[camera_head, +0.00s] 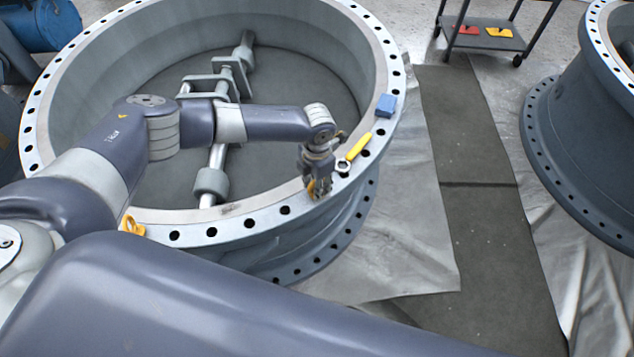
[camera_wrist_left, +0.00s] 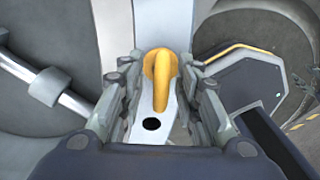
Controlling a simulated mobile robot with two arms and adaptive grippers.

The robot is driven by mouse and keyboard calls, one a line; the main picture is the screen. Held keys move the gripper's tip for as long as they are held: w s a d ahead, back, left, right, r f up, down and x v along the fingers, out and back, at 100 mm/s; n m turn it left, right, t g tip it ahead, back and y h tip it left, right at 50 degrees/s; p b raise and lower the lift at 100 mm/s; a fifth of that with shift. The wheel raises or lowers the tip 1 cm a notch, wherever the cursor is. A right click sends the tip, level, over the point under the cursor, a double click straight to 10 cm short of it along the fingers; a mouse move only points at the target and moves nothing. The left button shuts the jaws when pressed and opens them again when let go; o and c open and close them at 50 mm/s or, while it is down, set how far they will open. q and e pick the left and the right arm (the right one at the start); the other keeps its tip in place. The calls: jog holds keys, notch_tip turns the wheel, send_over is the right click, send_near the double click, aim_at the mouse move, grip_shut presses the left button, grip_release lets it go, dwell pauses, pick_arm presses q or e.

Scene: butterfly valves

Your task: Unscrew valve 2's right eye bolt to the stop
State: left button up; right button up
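A big grey ring-shaped valve (camera_head: 250,215) with a pale flange full of bolt holes fills the left of the head view. Its right yellow eye bolt (camera_head: 311,187) stands on the near right of the flange, partly hidden by my left gripper (camera_head: 318,188). In the left wrist view the eye bolt (camera_wrist_left: 161,80) is between the two fingers of the left gripper (camera_wrist_left: 160,85), which look apart with gaps beside the eye. A second yellow eye bolt (camera_head: 132,226) sits on the flange further left. My right gripper is out of view.
A yellow-handled tool (camera_head: 355,149) and a blue block (camera_head: 386,104) lie on the flange just beyond my left gripper. Another valve (camera_head: 580,130) stands at the right. A cart (camera_head: 485,36) is at the back. The floor between the valves is clear.

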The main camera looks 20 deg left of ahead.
pick_arm(q)
grip_shut()
